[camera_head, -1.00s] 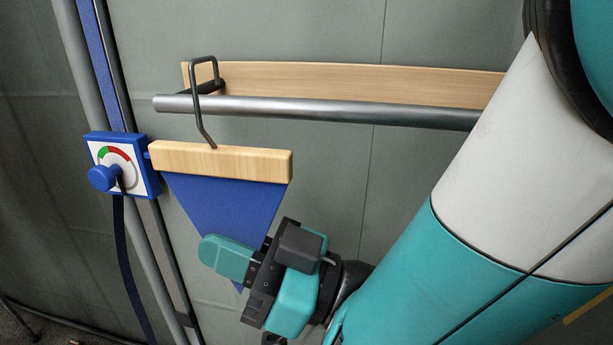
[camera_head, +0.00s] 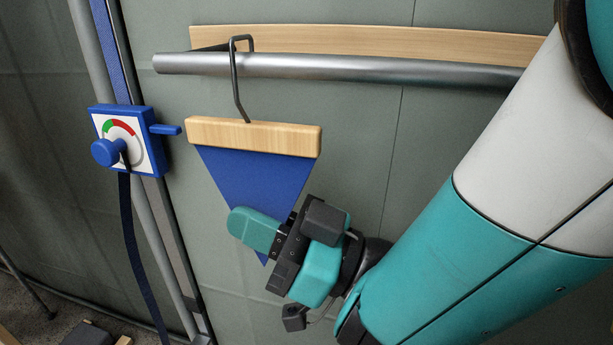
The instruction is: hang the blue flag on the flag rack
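The blue flag (camera_head: 251,172) is a blue triangle under a pale wooden bar (camera_head: 254,137), with a dark wire hook (camera_head: 236,88) on top. The flag rack has a grey metal rail (camera_head: 340,67) in front of a wooden board (camera_head: 340,40). The hook's bend loops over the rail near its left end, its long side in front. I cannot tell whether it bears on the rail. My gripper (camera_head: 271,240) is at the flag's lower part and looks shut on it; one teal finger covers part of the cloth. The tip shows below; the far contact is hidden.
A blue dial box (camera_head: 127,140) with a knob and a side peg is on a post left of the flag, with a gap between. A dark blue strap (camera_head: 132,240) hangs below it. The rail is clear to the right of the hook until my arm covers it.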

